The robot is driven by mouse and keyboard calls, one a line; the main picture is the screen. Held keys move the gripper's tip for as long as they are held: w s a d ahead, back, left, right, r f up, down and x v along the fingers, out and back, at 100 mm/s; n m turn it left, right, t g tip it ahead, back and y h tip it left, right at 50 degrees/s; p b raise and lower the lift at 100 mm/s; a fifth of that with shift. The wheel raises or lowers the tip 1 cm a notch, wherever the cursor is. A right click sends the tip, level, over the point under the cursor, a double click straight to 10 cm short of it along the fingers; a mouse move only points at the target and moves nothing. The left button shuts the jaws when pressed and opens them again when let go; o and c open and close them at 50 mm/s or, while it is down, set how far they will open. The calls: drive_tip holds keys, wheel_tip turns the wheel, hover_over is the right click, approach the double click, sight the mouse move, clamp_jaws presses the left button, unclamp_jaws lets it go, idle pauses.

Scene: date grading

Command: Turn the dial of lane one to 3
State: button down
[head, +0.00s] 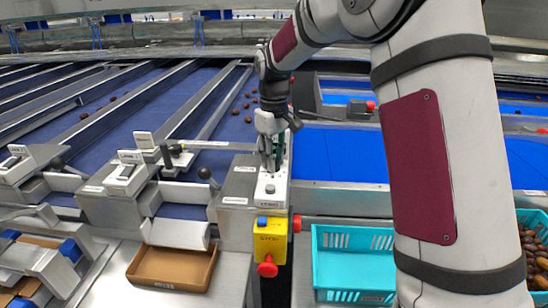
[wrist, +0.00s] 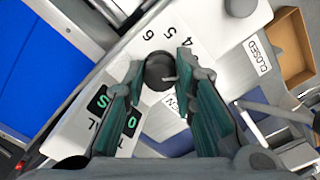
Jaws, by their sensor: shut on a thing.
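The dial (wrist: 160,71) is a dark round knob on a white panel (wrist: 205,25), seen in the wrist view between my fingertips. My gripper (wrist: 161,69) is shut on it, one finger on each side. The printed numbers 6, 5 and 4 show on the panel beyond the dial. I cannot tell which number the dial points to. Two small black displays with green characters (wrist: 130,122) sit near the left finger. In the head view my gripper (head: 271,165) reaches down to the white control panel (head: 272,198) and hides the dial.
A yellow box with a red button (head: 270,240) hangs below the panel. A teal crate (head: 355,268) stands to its right, and a brown tray (head: 172,268) to the left. Ball-topped levers (head: 205,173) stand by the lanes. A "CLOSED" label (wrist: 257,57) shows in the wrist view.

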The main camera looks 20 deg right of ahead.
drive_tip(key=shift+n, duration=0.3)
drive_tip(key=c, duration=1.3)
unclamp_jaws()
drive_tip(key=shift+r, duration=0.15)
wheel_tip(320, 180, up, 12)
drive_tip(key=shift+f, duration=0.1)
